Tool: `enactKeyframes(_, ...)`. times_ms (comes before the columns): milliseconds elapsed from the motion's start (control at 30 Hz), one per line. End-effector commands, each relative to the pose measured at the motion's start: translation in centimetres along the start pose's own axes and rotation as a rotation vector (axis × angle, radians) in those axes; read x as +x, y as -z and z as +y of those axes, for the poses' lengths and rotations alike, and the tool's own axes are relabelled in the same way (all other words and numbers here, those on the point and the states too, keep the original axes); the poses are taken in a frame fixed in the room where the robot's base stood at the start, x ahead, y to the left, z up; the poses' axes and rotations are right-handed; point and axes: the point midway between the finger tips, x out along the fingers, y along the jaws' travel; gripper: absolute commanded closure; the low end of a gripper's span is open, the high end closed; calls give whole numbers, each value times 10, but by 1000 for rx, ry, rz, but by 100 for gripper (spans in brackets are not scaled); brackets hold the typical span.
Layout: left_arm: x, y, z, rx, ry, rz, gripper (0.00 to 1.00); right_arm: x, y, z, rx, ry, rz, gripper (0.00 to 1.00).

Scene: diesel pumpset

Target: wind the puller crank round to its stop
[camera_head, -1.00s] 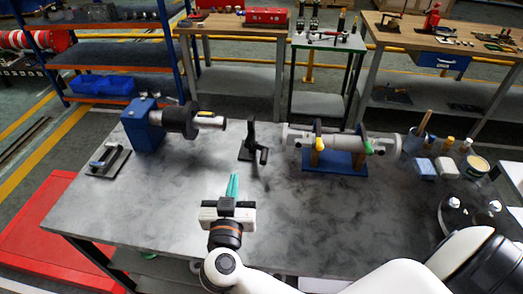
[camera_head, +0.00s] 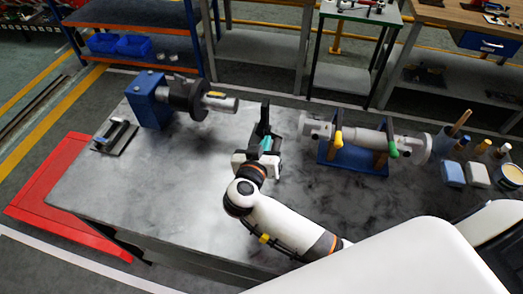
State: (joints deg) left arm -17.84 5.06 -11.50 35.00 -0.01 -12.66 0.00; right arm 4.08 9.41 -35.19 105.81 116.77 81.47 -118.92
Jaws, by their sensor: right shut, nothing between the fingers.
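The puller crank is probably part of the small black stand (camera_head: 264,116) in the middle of the grey workbench. Its upright post shows behind my gripper, and its lower part is largely hidden by the gripper. My right gripper (camera_head: 266,144), with teal fingers, is right at the stand, in front of the post. The fingers look shut with nothing held. I cannot tell whether they touch the crank's handle. My left gripper is not in view.
A blue block with a dark flange and silver shaft (camera_head: 188,97) stands to the left. A grey cylinder (camera_head: 362,139) lies on a blue cradle to the right. Cups and blocks (camera_head: 478,175) crowd the right end. The bench's front left (camera_head: 150,190) is clear.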

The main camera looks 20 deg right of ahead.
Motion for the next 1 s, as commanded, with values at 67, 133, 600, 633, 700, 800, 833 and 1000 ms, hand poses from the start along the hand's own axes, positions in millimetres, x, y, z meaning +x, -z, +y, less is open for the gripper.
enactKeyframes(67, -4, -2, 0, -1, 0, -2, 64, 19, -2, -1, -2, 3, -3, 100)
enactKeyframes(133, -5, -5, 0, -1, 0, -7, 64, 32, -2, -1, 0, 3, -2, 100)
enactKeyframes(600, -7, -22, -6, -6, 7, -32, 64, 42, 39, 0, 1, 0, 0, 100)
enactKeyframes(633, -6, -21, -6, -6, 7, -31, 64, 42, 39, 0, 1, 0, 0, 100)
enactKeyframes(700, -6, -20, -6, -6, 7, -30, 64, 42, 39, 0, 2, 0, 0, 100)
enactKeyframes(800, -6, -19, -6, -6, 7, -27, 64, 42, 39, 0, 2, 0, 0, 100)
enactKeyframes(833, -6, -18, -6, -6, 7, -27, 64, 42, 39, 0, 2, 0, 0, 100)
enactKeyframes(1000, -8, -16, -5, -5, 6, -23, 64, 41, 39, 0, 15, -4, 0, 100)
